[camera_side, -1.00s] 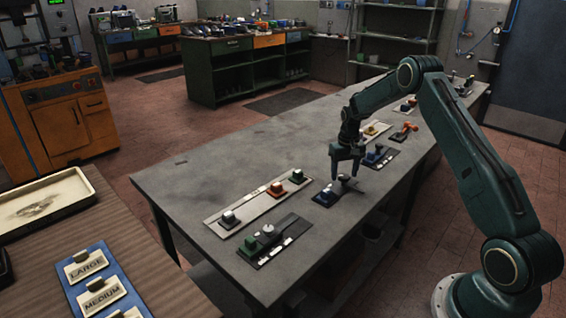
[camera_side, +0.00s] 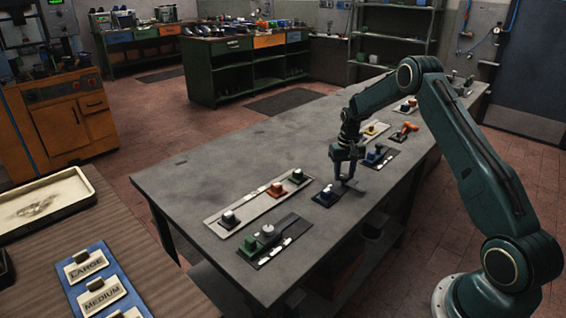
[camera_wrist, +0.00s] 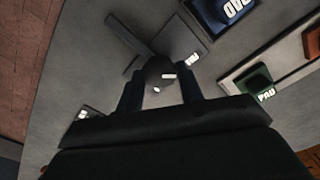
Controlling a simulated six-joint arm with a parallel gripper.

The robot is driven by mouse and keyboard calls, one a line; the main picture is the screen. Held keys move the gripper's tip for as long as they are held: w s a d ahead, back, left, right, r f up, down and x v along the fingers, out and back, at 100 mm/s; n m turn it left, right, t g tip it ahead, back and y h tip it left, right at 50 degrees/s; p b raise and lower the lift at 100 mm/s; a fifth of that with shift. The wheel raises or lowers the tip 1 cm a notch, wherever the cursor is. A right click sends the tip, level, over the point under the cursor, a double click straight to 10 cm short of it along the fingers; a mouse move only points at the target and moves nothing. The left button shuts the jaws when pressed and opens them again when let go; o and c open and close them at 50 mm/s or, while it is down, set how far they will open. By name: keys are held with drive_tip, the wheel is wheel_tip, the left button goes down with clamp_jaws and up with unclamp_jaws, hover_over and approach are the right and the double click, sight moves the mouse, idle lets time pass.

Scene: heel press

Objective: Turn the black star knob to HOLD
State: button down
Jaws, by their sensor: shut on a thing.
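The black star knob (camera_wrist: 160,72) shows in the wrist view as a dark round shape with a white mark on top, on a grey plate. My gripper (camera_wrist: 160,92) has one finger on each side of it and is shut on it. In the side view my gripper (camera_side: 346,178) reaches down to the bench, and its fingers hide most of the knob. White labels lie around the knob, one at right (camera_wrist: 192,60) and one at lower left (camera_wrist: 84,113). I cannot read HOLD on either, or tell which label the knob points to.
A blue block on a dark plate (camera_side: 327,195) is close to my gripper. A pale strip (camera_side: 245,205) with several coloured blocks and a dark plate (camera_side: 290,232) lie nearer the camera. Other fixtures, one with an orange handle (camera_side: 405,131), stand behind.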

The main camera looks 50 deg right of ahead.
drive_tip(key=shift+m, duration=0.3)
drive_tip(key=m, duration=0.3)
drive_tip(key=shift+m, duration=0.4)
drive_tip(key=m, duration=0.4)
drive_tip(key=shift+m, duration=0.3)
drive_tip(key=m, duration=0.8)
drive_tip(key=shift+m, duration=0.3)
drive_tip(key=shift+d, duration=0.1)
drive_tip(key=c, duration=0.9)
unclamp_jaws()
drive_tip(key=shift+r, duration=0.1)
